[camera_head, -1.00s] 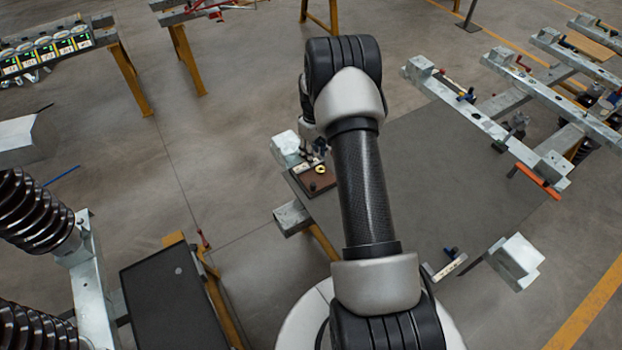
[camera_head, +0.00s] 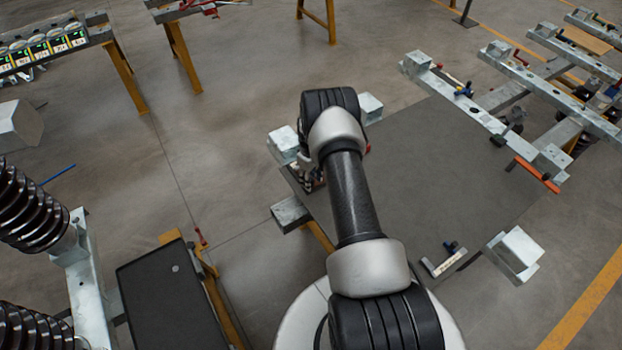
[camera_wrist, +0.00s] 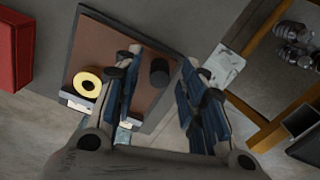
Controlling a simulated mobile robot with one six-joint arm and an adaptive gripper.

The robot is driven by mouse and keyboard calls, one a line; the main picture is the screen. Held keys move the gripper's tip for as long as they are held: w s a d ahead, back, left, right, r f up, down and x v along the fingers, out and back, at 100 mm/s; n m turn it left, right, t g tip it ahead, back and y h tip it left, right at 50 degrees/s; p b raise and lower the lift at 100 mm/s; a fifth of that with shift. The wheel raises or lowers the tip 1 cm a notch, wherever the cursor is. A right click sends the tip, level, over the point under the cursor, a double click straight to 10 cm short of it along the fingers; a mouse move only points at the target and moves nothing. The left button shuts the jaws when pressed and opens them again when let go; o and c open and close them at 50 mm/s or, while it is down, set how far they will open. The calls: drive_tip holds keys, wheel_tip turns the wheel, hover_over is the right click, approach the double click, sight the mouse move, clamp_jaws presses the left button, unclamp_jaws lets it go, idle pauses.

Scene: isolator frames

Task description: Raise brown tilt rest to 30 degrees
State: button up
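The brown tilt rest (camera_wrist: 112,38) shows in the wrist view as a flat brown board with a dark rim. A yellow ring (camera_wrist: 87,84) and a black round knob or post (camera_wrist: 160,72) are on it. A pale strip (camera_wrist: 76,103) runs along its lower left edge. My gripper (camera_wrist: 160,62) is open, with its blue-padded fingers apart over the board's right part. The black post appears between the fingers, but I cannot tell how far below. Nothing is held. In the head view my arm covers most of the rest, and its angle is hard to judge.
A red block (camera_wrist: 14,50) lies left of the board in the wrist view. A yellow-orange beam (camera_wrist: 262,112) and metal parts are at right.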

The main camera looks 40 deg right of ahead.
clamp_jaws()
idle(0.5)
idle(0.3)
